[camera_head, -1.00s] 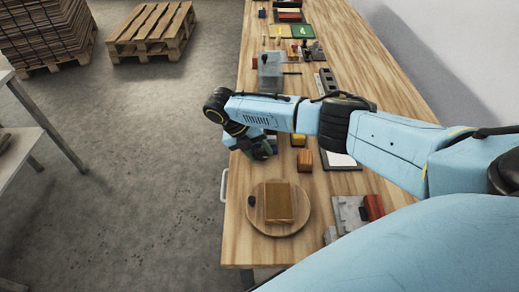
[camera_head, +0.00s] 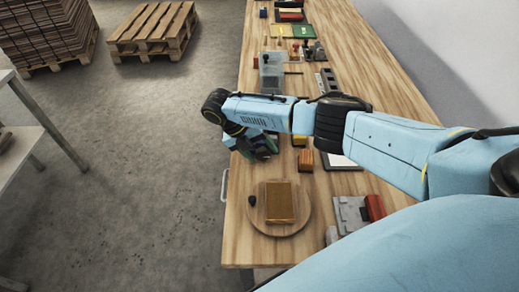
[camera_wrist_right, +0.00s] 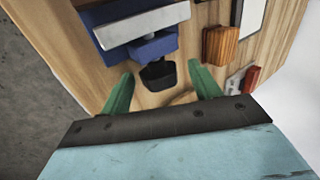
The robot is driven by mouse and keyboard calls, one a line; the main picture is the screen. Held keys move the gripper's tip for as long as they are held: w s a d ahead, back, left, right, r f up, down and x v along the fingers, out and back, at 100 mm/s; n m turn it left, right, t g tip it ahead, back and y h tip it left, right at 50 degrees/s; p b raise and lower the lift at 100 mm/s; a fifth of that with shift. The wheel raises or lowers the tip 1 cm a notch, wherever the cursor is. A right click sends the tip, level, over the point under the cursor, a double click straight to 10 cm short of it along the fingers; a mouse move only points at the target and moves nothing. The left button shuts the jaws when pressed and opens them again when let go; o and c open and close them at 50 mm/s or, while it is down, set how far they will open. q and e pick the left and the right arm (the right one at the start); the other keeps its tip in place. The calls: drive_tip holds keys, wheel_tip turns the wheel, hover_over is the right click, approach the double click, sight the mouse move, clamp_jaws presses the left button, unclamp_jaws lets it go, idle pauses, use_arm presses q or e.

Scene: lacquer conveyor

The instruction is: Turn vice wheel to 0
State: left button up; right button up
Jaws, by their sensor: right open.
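A blue block-shaped body with a pale grey bar (camera_wrist_right: 145,22), which looks like the vice, lies ahead of my right gripper in the right wrist view. A dark, cup-like part (camera_wrist_right: 158,74) at its near side looks like the wheel; its number marks cannot be read. My right gripper (camera_wrist_right: 162,90) is open, its green fingers spread to the left and right of the dark part; I cannot tell whether they touch it. In the head view the right gripper (camera_head: 262,148) points down over the bench, and my arm hides most of the vice. My left gripper is not in view.
A wooden block (camera_head: 305,160) stands right of the right gripper. A round board (camera_head: 258,223) with a brown block (camera_head: 280,203) lies nearer on the bench. A grey and red fixture (camera_head: 350,213) is at the right. A clear bin (camera_head: 271,72) stands farther back.

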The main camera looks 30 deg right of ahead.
drive_tip(key=shift+a, duration=0.1)
drive_tip(key=p+v, duration=0.1)
drive_tip(key=v, duration=1.2)
drive_tip(key=shift+r, duration=0.2)
